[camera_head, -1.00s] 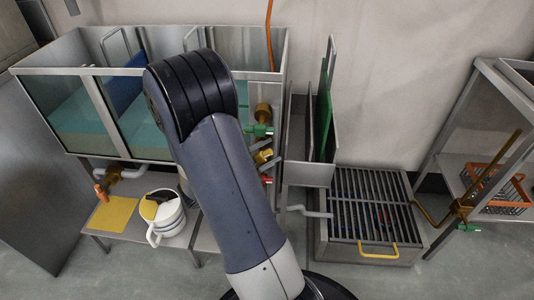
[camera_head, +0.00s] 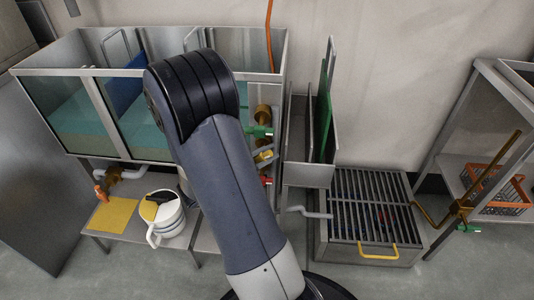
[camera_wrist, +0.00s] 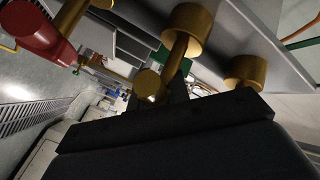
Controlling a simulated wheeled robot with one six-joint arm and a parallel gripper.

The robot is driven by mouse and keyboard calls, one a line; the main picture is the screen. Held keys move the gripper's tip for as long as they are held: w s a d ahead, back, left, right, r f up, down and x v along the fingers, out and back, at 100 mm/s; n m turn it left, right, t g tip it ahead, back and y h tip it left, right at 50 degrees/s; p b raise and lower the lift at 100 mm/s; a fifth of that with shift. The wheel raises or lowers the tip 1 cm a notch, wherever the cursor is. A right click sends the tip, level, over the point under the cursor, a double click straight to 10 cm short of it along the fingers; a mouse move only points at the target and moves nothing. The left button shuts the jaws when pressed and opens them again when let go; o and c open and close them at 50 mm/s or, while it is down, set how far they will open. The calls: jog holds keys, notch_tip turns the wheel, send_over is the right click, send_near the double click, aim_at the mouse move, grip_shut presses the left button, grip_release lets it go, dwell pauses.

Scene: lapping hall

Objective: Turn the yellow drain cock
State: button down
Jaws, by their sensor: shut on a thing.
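The yellow drain cock (camera_head: 264,156) is in the middle of a column of cocks at the right end of the glass-fronted tank (camera_head: 120,115). My gripper (camera_head: 264,155) is shut on its yellow handle, with a grey finger above and below it. My arm hides the tank's middle and part of the gripper. In the wrist view, dark gripper parts (camera_wrist: 165,122) fill the lower half. The yellow handle cannot be clearly made out there.
A green cock (camera_head: 259,131) is just above and a red cock (camera_head: 266,180) just below. Brass fittings (camera_wrist: 188,30) crowd the wrist view. A white jug (camera_head: 170,222) and a yellow cloth (camera_head: 112,213) are at lower left; a grated box (camera_head: 345,255) stands right.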

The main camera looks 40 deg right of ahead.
jog(key=shift+f+m+t+y+p, duration=0.1)
jog(key=shift+m+t+y+p, duration=0.3)
jog(key=shift+m+y+p, duration=0.45)
jog(key=shift+w+a+f+m+t+y+p, duration=0.1)
jog(key=shift+f+m+t+y+p, duration=0.2)
jog(key=shift+m+y, duration=0.4)
jog(key=shift+f+m+t+y+p, duration=0.1)
jog(key=shift+m+t+y+p, duration=0.3)
jog(key=shift+y, duration=0.55)
jog(key=c, duration=1.3)
grip_release()
jog(key=shift+c, duration=0.2)
jog(key=p+v, duration=0.3)
jog(key=v, duration=0.7)
jog(key=shift+a+r+p, duration=0.25)
jog(key=shift+a+p, duration=0.1)
